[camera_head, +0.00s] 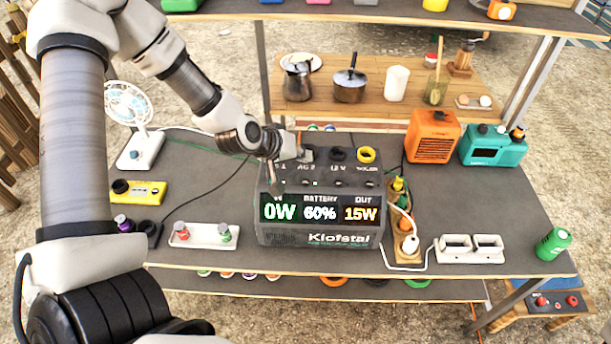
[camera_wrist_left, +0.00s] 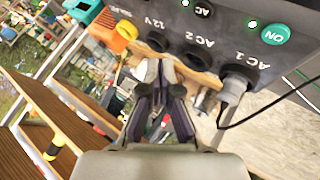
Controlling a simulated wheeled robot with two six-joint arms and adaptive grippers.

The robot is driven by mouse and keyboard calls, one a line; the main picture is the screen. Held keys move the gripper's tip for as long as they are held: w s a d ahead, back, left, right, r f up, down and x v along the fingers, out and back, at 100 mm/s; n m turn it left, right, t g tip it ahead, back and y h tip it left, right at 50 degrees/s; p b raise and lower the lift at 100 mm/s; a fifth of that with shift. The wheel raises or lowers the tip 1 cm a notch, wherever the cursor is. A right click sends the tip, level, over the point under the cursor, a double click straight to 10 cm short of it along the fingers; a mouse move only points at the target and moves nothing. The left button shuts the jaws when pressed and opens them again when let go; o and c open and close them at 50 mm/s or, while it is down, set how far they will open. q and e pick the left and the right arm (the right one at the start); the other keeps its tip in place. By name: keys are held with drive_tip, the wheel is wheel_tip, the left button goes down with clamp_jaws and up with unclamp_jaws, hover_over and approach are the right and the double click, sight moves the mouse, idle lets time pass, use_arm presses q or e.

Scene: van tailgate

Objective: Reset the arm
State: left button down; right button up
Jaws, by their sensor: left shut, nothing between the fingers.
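The dark power station (camera_head: 318,228) stands on the grey table. Its screen reads 0W, BATTERY 60% and OUT 15W. In the left wrist view the two closed fingers (camera_wrist_left: 160,78) point at the face with the AC and 12V sockets. There a grey plug (camera_wrist_left: 235,85) with a black cable sits in AC 1, and a green ON button (camera_wrist_left: 275,34) shows. Whether the fingers touch the power station I cannot tell. My right gripper is out of view.
A white fan (camera_head: 140,148) and a yellow device (camera_head: 138,191) stand at the left. A white tray (camera_head: 204,238) holds two small bottles. A shelf hangs above.

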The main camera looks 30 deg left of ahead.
use_arm(q)
drive_tip(key=shift+f, duration=0.1)
drive_tip(key=s+d+f, duration=0.1)
drive_tip(key=f, duration=0.1)
drive_tip(key=s+d+f+g, duration=0.1)
drive_tip(key=s+f, duration=0.1)
drive_tip(key=s+f+m+g, duration=0.1)
drive_tip(key=s+f, duration=0.1)
drive_tip(key=f, duration=0.1)
drive_tip(key=shift+d, duration=0.4)
drive_tip(key=s+d+f+m+g+y+b, duration=0.1)
drive_tip(key=s+d+f+m+g+b, duration=0.1)
drive_tip(key=s+f, duration=0.7)
drive_tip(key=s+d+f+m+g+y+b, duration=0.1)
drive_tip(key=s+d+f+g, duration=0.3)
drive_tip(key=s+f, duration=0.6)
drive_tip(key=s+m+b, duration=0.1)
drive_tip(key=s, duration=0.2)
drive_tip(key=shift+s+f+g+y+b, duration=0.2)
drive_tip(key=shift+s+g+y+b, duration=0.1)
drive_tip(key=shift+g+b, duration=0.1)
drive_tip(key=shift+s, duration=0.1)
